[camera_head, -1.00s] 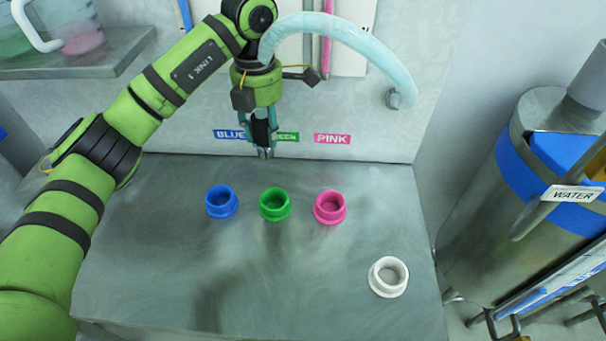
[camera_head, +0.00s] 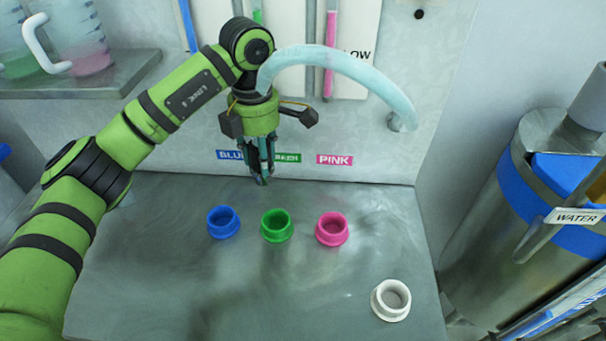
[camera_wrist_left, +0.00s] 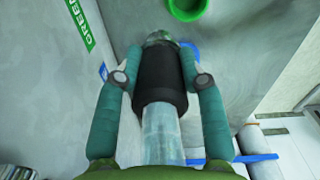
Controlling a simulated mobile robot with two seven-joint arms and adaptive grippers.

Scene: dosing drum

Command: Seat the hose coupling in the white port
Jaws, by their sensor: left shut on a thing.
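The white port (camera_head: 383,309) is a short open ring at the front right of the grey bench. My left gripper (camera_head: 262,173) points down near the back wall, behind and above the green port, well to the left of and behind the white port. In the left wrist view the fingers (camera_wrist_left: 162,85) are shut on the hose coupling (camera_wrist_left: 162,75), a black collar with a greyish tip. The pale translucent hose (camera_wrist_left: 163,135) runs from it; in the head view the hose (camera_head: 345,62) arches right to a wall fitting. My right gripper is not in view.
Blue (camera_head: 223,234), green (camera_head: 276,238) and pink (camera_head: 332,240) ports stand in a row on the bench (camera_head: 150,270). A steel WATER drum (camera_head: 490,240) stands beyond the bench's right edge. A shelf (camera_head: 90,80) with jugs is at upper left. Bench space around the white port is clear.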

